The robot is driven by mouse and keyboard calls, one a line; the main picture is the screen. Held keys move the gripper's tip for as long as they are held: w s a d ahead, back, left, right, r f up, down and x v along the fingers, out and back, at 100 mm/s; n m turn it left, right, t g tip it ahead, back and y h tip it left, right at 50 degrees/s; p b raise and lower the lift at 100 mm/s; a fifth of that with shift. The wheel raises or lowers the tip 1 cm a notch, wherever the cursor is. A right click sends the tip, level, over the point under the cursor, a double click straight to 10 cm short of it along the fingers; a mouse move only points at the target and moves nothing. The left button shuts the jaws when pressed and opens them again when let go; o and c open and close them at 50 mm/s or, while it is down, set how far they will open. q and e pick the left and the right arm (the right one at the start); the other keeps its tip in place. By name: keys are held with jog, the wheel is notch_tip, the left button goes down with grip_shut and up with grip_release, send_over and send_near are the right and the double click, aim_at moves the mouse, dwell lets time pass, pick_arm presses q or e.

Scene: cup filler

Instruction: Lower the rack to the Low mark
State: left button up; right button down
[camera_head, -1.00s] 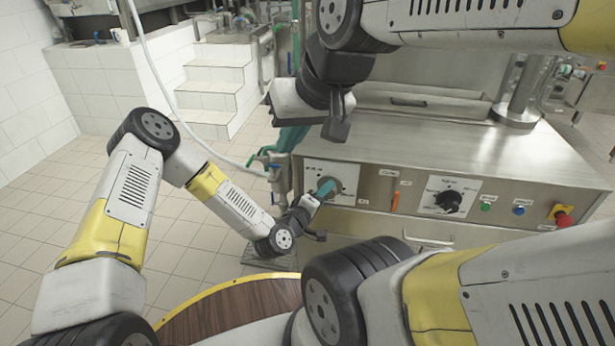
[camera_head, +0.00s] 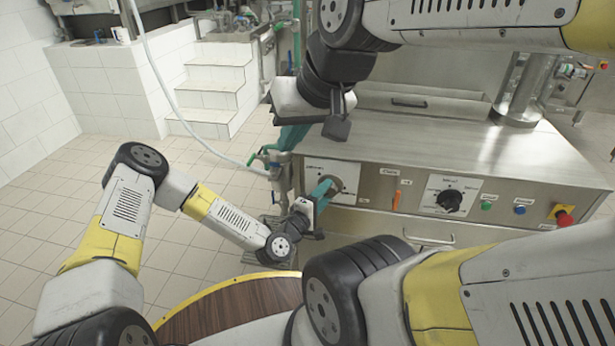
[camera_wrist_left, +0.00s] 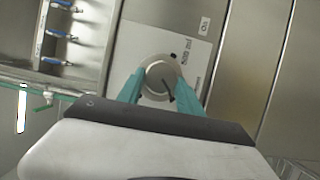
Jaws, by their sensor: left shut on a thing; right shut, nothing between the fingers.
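A round grey knob (camera_head: 330,187) sits on a white labelled plate (camera_head: 345,172) at the left of the machine's steel front. My left gripper (camera_head: 325,190) has its teal fingers shut on the knob. In the left wrist view the knob (camera_wrist_left: 163,76) lies between the two teal fingertips (camera_wrist_left: 160,84), and a dark pointer line shows on its face. I cannot identify the rack.
To the right are an orange lever (camera_head: 396,200), a black dial (camera_head: 449,201), a green button (camera_head: 486,205), a blue button (camera_head: 520,210) and a red stop button (camera_head: 564,219). A round wooden top (camera_head: 230,312) is below. Tiled floor is open at left.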

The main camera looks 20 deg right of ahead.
pick_arm(q)
jog(key=o, duration=1.4)
jog(key=shift+c, duration=0.2)
jog(key=v, duration=0.8)
jog(key=shift+d, duration=0.1)
